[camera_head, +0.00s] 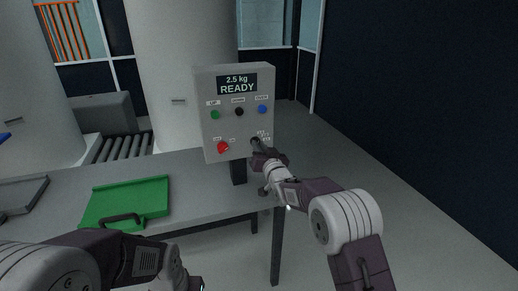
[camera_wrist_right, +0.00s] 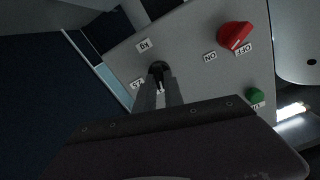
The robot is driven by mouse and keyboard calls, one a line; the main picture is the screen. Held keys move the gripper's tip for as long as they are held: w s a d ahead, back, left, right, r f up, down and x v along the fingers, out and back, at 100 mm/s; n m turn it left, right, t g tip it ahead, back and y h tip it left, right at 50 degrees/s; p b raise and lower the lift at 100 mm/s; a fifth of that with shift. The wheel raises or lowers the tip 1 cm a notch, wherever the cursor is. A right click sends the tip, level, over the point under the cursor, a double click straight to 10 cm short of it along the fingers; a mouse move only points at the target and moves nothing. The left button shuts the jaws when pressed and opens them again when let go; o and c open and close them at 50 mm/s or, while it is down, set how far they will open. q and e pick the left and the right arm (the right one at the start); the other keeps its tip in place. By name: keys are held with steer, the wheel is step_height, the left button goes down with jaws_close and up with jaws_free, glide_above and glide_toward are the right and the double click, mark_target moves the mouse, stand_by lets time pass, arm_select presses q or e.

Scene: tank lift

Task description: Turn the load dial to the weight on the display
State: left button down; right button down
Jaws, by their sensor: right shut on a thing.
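A grey control box (camera_head: 203,97) stands at the back edge of the table. Its display (camera_head: 237,84) reads "2.5 kg READY". The black load dial (camera_wrist_right: 158,69) is on the panel, with small labels around it, one reading "KG" and one apparently "2.5"; in the head view it is mostly hidden by the gripper. My right gripper (camera_head: 259,149) is at the panel's lower right, and its fingers (camera_wrist_right: 158,88) are shut on the dial in the right wrist view. My left arm shows at the bottom left of the head view; its fingertips cannot be made out.
A red switch (camera_head: 223,147) with on and off labels sits left of the dial. Green (camera_head: 215,114), black (camera_head: 239,111) and blue (camera_head: 262,109) buttons line the panel above. A green tray (camera_head: 152,193) with a black handle lies on the grey table (camera_head: 200,183).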

steer(key=shift+d+f+m+b, duration=0.1)
steer(key=shift+m+b, duration=0.1)
steer(key=shift+m, duration=3.45)
steer(key=shift+d+f+m+b, duration=0.1)
steer(key=shift+m+b, duration=0.05)
steer(key=shift+m, duration=3.5)
steer(key=c, duration=1.4)
jaws_free()
steer(key=shift+c, duration=0.2)
steer(key=v, duration=0.9)
